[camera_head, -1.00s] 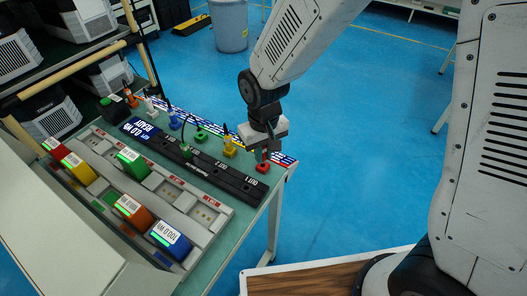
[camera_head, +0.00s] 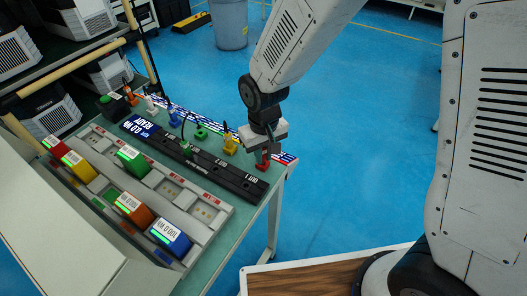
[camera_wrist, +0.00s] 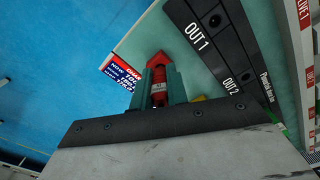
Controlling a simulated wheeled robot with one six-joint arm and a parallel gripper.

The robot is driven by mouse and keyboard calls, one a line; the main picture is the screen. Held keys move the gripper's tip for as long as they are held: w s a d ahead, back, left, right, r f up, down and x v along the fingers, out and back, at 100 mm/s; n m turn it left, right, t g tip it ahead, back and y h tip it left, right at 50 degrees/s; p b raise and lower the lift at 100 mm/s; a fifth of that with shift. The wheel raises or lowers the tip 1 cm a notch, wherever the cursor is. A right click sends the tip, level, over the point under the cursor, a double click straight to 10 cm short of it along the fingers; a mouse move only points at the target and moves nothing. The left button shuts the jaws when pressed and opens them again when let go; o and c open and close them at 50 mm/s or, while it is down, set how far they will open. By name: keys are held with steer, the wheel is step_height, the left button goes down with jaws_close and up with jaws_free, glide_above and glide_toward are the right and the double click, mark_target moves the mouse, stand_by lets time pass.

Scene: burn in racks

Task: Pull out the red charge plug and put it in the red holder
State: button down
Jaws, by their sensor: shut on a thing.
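The red charge plug (camera_wrist: 158,92) is between the two teal fingers of my gripper (camera_wrist: 160,88) in the wrist view. My gripper is shut on it. Just beyond the plug is the red holder (camera_wrist: 162,60), its pointed corner showing. In the head view, my gripper (camera_head: 263,156) is low over the red holder (camera_head: 263,165) at the near right end of the bench. The plug is mostly hidden there by the fingers. I cannot tell whether the plug is seated in the holder or just above it.
The black outlet strip (camera_head: 225,175) lies left of my gripper; its OUT 1 end is close by. A green plug (camera_head: 186,147) stands in the strip. Yellow (camera_head: 229,144), green (camera_head: 200,133) and blue (camera_head: 174,118) holders line the bench. Blue floor is open to the right.

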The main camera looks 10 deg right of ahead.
steer(key=shift+f, duration=0.45)
steer(key=c, duration=1.3)
jaws_free()
steer(key=shift+r, duration=0.1)
